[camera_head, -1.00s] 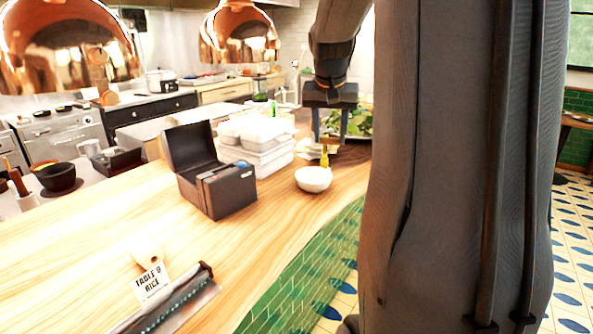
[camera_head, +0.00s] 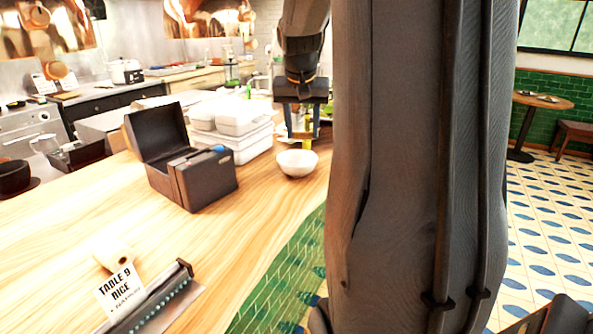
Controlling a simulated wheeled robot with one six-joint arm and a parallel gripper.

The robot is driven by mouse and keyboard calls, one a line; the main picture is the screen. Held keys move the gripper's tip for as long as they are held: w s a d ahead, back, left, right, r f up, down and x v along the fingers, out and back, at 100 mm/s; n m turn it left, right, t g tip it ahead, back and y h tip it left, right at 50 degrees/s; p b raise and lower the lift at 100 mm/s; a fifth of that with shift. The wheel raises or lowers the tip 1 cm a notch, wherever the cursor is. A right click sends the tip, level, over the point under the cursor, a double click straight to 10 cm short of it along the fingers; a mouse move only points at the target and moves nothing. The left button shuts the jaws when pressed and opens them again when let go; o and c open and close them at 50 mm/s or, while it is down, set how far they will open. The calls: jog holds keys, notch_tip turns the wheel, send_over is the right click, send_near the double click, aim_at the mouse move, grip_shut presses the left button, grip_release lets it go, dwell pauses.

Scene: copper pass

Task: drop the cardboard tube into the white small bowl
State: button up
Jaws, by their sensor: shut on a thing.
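The white small bowl (camera_head: 297,163) stands upright on the wooden counter near its right edge, and I see nothing in it from this angle. My gripper (camera_head: 303,137) points down just above and behind the bowl, its fingertips near the level of the rim. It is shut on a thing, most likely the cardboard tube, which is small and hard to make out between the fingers.
An open black box (camera_head: 205,182) stands left of the bowl. Stacked white containers (camera_head: 238,140) are behind it. A tan cylinder (camera_head: 112,256) lies by a ticket (camera_head: 121,291) and a dark rail (camera_head: 152,300) at the front. Bare counter lies between. My arm hides the right side.

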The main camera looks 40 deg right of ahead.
jog(key=shift+f, duration=0.1)
jog(key=o, duration=1.1)
jog(key=shift+c, duration=0.2)
jog(key=b+v, duration=0.1)
jog(key=v, duration=0.6)
jog(key=shift+r, duration=0.35)
jog(key=shift+s+a, duration=0.1)
jog(key=shift+s, duration=0.05)
